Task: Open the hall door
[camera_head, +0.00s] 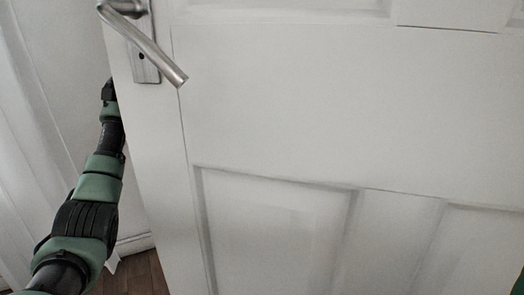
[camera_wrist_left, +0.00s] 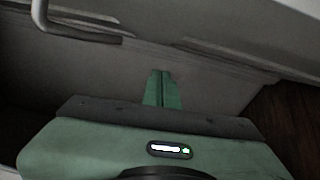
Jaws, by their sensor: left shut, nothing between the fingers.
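The white panelled hall door (camera_head: 290,110) fills most of the head view. Its metal lever handle (camera_head: 158,52) is at the upper left, sloping down to the right from its plate. My left arm reaches up along the door's left edge, and its far end passes out of sight behind that edge. In the left wrist view my left gripper (camera_wrist_left: 162,88) has its green fingers together, with nothing between them, in front of a grey-white surface. A metal handle (camera_wrist_left: 80,30) shows at that view's upper left, apart from the fingers. My right gripper is out of view.
Past the door's left edge are a pale wall (camera_head: 50,90), a white skirting board (camera_head: 135,244) and a brown wooden floor (camera_head: 142,272), so the door stands at least partly open. Brown floor also shows at the right of the left wrist view (camera_wrist_left: 290,125).

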